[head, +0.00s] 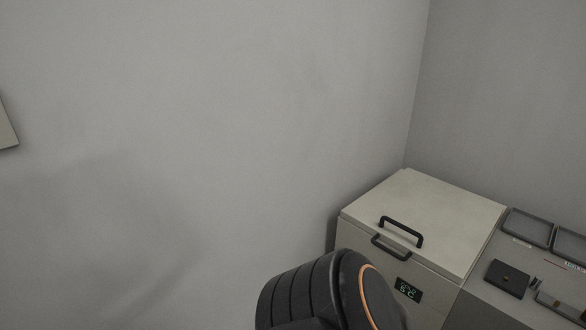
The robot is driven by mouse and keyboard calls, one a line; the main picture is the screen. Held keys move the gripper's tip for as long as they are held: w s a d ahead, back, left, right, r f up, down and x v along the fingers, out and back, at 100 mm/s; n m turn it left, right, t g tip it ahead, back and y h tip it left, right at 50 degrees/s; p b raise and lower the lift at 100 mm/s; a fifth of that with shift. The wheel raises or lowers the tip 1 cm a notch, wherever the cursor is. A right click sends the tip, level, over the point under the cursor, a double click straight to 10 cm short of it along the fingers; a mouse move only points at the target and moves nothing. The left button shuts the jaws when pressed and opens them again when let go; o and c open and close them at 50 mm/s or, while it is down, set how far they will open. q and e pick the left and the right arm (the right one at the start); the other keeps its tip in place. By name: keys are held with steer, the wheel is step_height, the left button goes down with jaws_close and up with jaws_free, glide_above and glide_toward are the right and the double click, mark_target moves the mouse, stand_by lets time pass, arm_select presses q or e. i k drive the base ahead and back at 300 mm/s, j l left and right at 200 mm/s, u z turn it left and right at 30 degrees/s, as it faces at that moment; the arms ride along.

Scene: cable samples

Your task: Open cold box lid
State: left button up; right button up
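The cold box (433,300) is a pale beige-grey chest at the lower right, against the wall. Its lid (440,210) lies flat and closed on top. A dark handle (401,231) stands on the lid near the front edge, and a second dark bar (391,248) sits just below it at the front. A small display (407,290) with green digits is on the front face. A dark rounded link of my own arm covers the lower middle of the view and hides part of the box front. Neither gripper is visible.
A grey counter (484,293) adjoins the box on the right. On it are dark trays (527,228) at the back and a small black case (507,278). Plain grey walls (220,120) fill the rest. A panel edge (6,130) shows at the far left.

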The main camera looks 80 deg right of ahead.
mark_target(445, 229)
steer(key=z, duration=3.5)
